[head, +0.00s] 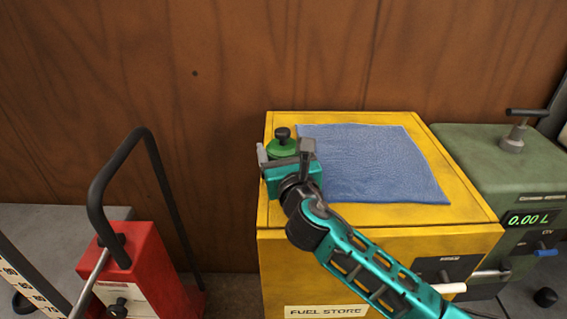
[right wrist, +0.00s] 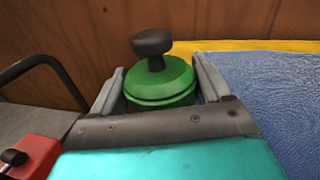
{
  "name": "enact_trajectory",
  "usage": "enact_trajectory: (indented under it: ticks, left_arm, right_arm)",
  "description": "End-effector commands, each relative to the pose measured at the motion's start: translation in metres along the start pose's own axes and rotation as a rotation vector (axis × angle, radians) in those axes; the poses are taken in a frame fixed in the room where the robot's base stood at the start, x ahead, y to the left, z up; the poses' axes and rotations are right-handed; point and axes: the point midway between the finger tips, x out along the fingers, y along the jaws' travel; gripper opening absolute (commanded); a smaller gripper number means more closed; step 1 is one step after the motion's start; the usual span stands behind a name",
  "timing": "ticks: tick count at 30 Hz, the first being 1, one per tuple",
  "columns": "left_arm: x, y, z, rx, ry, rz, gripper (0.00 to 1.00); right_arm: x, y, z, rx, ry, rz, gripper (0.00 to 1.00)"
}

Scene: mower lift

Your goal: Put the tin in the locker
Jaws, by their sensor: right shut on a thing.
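The green tin (head: 283,150) with a black knob on top is at the back left corner of the yellow locker's top. My right gripper (head: 285,159) is shut on it, one finger on each side. In the right wrist view the tin (right wrist: 160,84) stands upright between the fingers; its lower part is hidden, so I cannot tell whether it touches the top. The yellow locker (head: 380,243), labelled FUEL STORE, has its top closed. It has a dark front plate with a white-ended handle (head: 452,288). My left gripper is not in view.
A blue cloth (head: 375,165) covers much of the locker's top. A green machine (head: 500,165) with a lit display stands at the right. A red unit (head: 130,270) with a black bar handle (head: 97,195) stands at the left. A brown wooden wall (head: 200,100) is behind.

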Motion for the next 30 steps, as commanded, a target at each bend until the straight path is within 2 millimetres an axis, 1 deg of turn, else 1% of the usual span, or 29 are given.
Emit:
enact_trajectory:
  ticks: [1,2,12,18,23,26,29,30]
  left_arm:
    - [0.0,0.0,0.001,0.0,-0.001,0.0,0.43]
    - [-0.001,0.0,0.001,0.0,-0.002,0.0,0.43]
    - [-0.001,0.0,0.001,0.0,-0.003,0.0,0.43]
    - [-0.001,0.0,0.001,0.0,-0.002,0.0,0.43]
    - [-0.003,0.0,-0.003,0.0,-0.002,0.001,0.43]
    - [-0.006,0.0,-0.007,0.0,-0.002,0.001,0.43]
    - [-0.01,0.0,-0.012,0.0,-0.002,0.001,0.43]
    - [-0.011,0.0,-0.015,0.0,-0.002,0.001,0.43]
  right_arm:
    - [0.0,0.0,0.0,0.0,0.001,0.0,0.57]
    - [0.0,0.0,0.0,0.0,0.001,0.0,0.54]
    - [0.0,0.0,0.002,0.001,-0.004,0.0,0.21]
    - [0.0,0.0,0.003,0.001,-0.004,0.0,0.21]
    - [0.0,-0.001,0.014,0.0,-0.006,0.001,0.21]
    - [0.0,-0.002,0.028,0.001,-0.008,0.0,0.21]
    - [0.0,-0.003,0.048,0.001,-0.009,0.001,0.21]
    - [0.001,-0.004,0.059,0.0,-0.011,0.001,0.21]
